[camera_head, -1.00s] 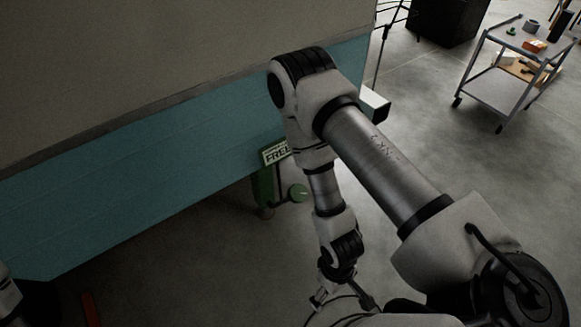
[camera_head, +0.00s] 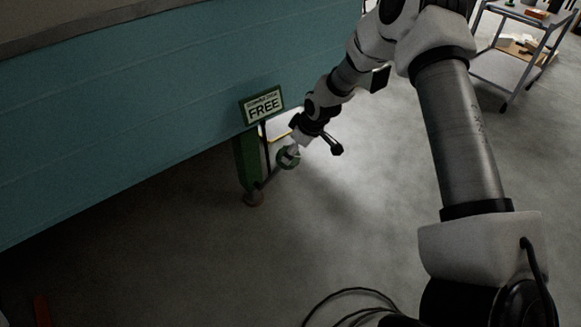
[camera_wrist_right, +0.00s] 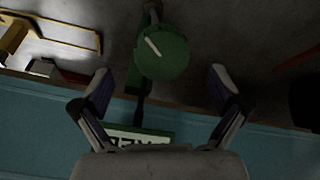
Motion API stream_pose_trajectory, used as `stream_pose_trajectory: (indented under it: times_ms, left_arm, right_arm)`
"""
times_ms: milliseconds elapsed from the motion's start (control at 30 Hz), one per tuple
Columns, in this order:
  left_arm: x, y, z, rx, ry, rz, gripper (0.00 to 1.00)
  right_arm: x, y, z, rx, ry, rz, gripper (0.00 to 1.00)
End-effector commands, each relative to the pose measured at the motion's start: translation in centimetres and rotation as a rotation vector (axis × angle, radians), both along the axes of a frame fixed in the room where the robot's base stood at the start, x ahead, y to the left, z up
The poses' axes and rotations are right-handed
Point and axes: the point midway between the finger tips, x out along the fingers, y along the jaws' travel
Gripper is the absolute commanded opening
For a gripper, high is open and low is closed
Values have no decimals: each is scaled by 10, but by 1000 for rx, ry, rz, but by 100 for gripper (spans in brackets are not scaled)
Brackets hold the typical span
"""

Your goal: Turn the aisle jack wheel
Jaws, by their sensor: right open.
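The jack wheel is a small green disc (camera_head: 288,157) on a green jack leg (camera_head: 246,162) under the teal camper side. In the right wrist view the wheel (camera_wrist_right: 162,55) shows face on, with a pale mark on it. A sign reading FREE (camera_head: 262,105) stands just above the jack. My right gripper (camera_head: 291,151) is at the wheel in the head view, partly covering it. In the right wrist view my right gripper (camera_wrist_right: 160,88) is open, its fingers apart to either side below the wheel, with nothing between the tips. My left gripper is not in view.
The teal camper wall (camera_head: 150,120) fills the left side. A grey trolley (camera_head: 520,45) with small items stands at the back right. A yellow bar frame (camera_wrist_right: 70,30) is near the wheel. A black cable lies on the floor. The concrete floor (camera_head: 330,235) is mostly clear.

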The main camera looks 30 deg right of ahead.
Motion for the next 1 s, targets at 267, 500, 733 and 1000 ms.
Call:
stream_pose_trajectory:
  times_ms: [267,500,733,1000]
  left_arm:
    - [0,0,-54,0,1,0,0]
    - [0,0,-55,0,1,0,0]
    - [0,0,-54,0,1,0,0]
    - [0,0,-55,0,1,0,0]
  right_arm:
    - [19,4,-53,0,2,0,98]
    - [22,5,-56,1,3,1,98]
    - [22,5,-56,1,3,1,52]
    - [22,5,-56,2,3,-2,38]
